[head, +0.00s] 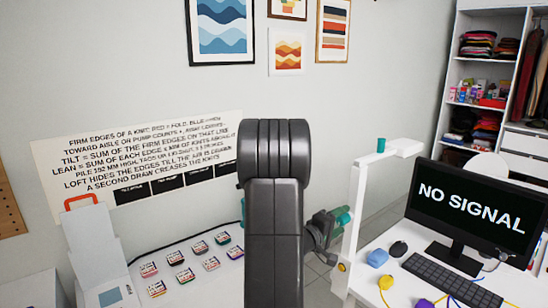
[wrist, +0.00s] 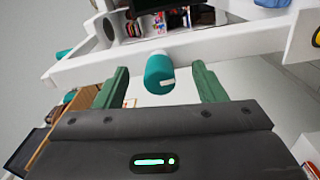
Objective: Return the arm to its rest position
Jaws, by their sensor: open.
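My arm rises in the middle of the head view, dark grey and upright. My gripper (head: 338,220) shows partly behind the arm, to its right, close to the upright of a white stand (head: 354,210). In the wrist view the two green fingers (wrist: 160,84) stand apart. A teal cylinder (wrist: 158,73) shows between them in that view, with gaps on both sides. It is close to a white beam (wrist: 220,42). The fingers are not shut on it; how far in front of them it lies is hard to tell.
A desk at right holds a monitor (head: 478,205), a keyboard (head: 458,283) and a blue object (head: 377,257). A teal piece (head: 381,145) tops the white stand. Several small labelled items (head: 185,275) lie on the table at left. An open wardrobe (head: 485,75) stands at back right.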

